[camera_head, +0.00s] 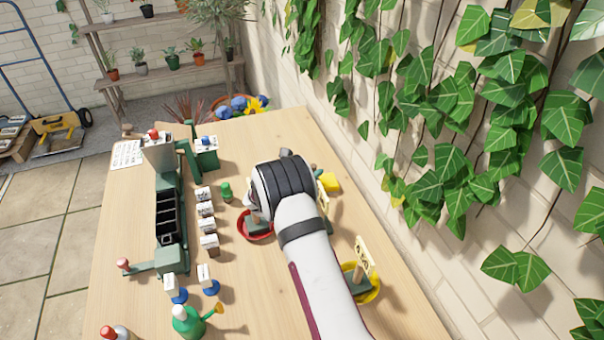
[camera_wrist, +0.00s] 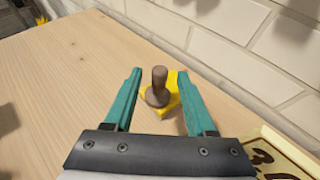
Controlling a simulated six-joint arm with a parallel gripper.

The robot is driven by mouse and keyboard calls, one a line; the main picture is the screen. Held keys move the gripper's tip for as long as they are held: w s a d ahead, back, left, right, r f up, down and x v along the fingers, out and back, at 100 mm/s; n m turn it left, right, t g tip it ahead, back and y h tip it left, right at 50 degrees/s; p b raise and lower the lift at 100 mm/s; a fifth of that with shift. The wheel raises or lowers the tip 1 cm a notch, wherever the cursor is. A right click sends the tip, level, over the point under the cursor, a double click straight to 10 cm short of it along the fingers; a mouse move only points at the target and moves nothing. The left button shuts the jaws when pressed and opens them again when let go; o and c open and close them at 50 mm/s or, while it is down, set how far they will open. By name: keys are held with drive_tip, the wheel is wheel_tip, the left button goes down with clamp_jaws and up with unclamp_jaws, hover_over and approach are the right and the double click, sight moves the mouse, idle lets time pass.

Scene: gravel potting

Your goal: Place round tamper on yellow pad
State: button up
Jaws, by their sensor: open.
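The round tamper (camera_wrist: 158,90), brownish with an upright knob handle and a round base, stands on the yellow pad (camera_wrist: 173,102) in the wrist view. Its base covers the pad's left part and seems to reach past its left edge. My gripper (camera_wrist: 160,72) is open, its two teal fingers apart on either side of the tamper in the picture, neither seen touching it. In the head view the yellow pad (camera_head: 332,183) shows just right of my wrist. My arm hides the gripper fingers there, and I cannot make out the tamper clearly.
A red dish (camera_head: 247,231) lies left of my wrist, and a yellow dish with a number sign (camera_head: 364,256) lies right of my arm. A green rack with black bins (camera_head: 170,215) and several small labelled blocks stand left. The ivy-covered brick wall runs close along the right.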

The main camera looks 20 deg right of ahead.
drive_tip(key=v, duration=0.6)
drive_tip(key=shift+d, duration=0.1)
